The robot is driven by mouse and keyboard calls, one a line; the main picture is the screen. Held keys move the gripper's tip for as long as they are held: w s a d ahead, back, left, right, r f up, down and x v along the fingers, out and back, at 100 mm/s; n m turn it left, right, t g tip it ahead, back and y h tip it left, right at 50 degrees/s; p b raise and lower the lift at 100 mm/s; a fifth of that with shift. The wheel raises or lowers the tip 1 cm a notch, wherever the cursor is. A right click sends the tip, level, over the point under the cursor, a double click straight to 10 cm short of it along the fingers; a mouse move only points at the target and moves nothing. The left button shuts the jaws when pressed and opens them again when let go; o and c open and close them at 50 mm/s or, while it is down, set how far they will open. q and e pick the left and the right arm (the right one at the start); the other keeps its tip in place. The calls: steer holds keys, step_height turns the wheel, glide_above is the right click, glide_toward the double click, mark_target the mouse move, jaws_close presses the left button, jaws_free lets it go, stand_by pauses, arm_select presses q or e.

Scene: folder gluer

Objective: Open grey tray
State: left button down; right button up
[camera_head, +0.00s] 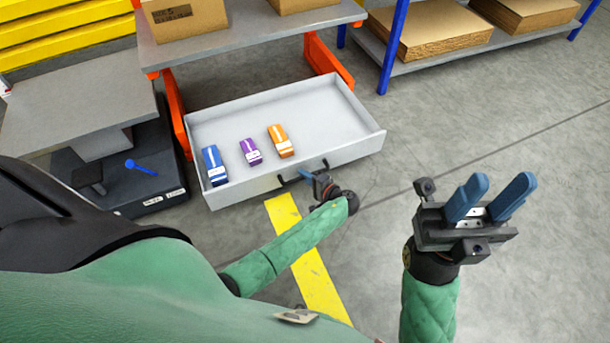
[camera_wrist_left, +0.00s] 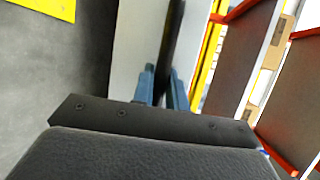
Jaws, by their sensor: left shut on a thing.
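The grey tray (camera_head: 345,150) is a wide drawer under the grey bench, and it stands pulled out in the head view. A blue box (camera_head: 214,165), a purple box (camera_head: 250,151) and an orange box (camera_head: 280,141) lie in its left half. My left gripper (camera_head: 307,175) is at the tray's front face, shut on the dark handle (camera_head: 284,182). In the left wrist view the handle (camera_wrist_left: 173,45) runs between the blue fingers (camera_wrist_left: 164,88). My right gripper (camera_head: 490,198) is open and empty, off to the right above the floor.
The bench (camera_head: 240,38) with cardboard boxes (camera_head: 185,17) stands behind the tray on orange legs. A dark low unit (camera_head: 125,180) with a blue tool is at left. A blue-posted shelf (camera_head: 440,65) is at the back right. The floor at right is free.

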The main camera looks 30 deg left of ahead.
arm_select(q)
steer(key=c, duration=1.4)
jaws_free()
steer(key=shift+d, duration=0.1)
steer(key=p+v, duration=0.2)
steer(key=v, duration=0.5)
steer(key=shift+d, duration=0.35)
steer(key=shift+s, duration=0.15)
